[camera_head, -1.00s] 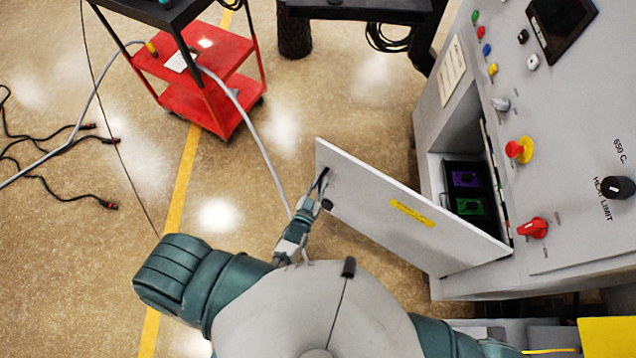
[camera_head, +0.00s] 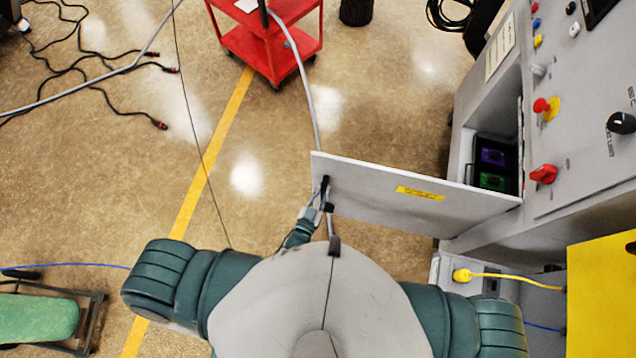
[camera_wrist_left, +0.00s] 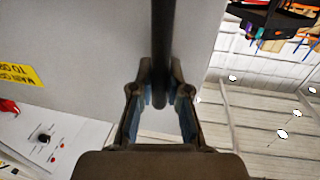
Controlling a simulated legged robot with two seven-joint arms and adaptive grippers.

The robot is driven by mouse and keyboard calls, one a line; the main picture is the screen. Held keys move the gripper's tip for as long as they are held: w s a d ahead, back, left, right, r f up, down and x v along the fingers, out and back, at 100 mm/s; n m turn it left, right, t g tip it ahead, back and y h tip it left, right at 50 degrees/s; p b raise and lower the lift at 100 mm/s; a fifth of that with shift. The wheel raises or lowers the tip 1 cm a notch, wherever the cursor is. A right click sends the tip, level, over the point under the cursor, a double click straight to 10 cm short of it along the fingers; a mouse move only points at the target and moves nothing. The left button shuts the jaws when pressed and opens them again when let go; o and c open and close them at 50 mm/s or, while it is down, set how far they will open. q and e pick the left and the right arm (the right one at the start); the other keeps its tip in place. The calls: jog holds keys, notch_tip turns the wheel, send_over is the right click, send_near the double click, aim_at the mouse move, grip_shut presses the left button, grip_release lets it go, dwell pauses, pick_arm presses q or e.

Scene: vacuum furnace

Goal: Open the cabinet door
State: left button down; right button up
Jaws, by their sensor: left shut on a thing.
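The cabinet door (camera_head: 375,194) is a light grey panel with a yellow label (camera_head: 420,193). It stands swung out wide from the grey cabinet (camera_head: 465,150), and the opening shows purple and green modules (camera_head: 492,168) inside. My left gripper (camera_head: 325,196) is at the door's free edge, on its dark handle. In the left wrist view the fingers (camera_wrist_left: 160,98) close around the dark bar handle (camera_wrist_left: 162,45), with the door panel (camera_wrist_left: 90,50) behind it. My right gripper is not in view.
The control panel (camera_head: 590,100) with knobs and a red button is at the right. A red cart (camera_head: 265,40) stands at the back. Cables (camera_head: 100,70) lie on the floor at the left. A green-topped stool or cart (camera_head: 40,318) is at lower left.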

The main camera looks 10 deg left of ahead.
pick_arm(q)
jog(key=shift+s+r, duration=0.2)
jog(key=shift+s, duration=0.2)
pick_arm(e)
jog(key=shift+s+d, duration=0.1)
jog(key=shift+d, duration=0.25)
pick_arm(q)
jog(key=c, duration=1.1)
grip_release()
jog(key=shift+c, duration=0.2)
jog(key=shift+s+f, duration=0.1)
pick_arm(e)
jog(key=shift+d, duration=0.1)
pick_arm(q)
jog(key=v, duration=1.2)
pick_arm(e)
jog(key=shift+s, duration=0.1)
pick_arm(q)
jog(key=shift+f, duration=0.15)
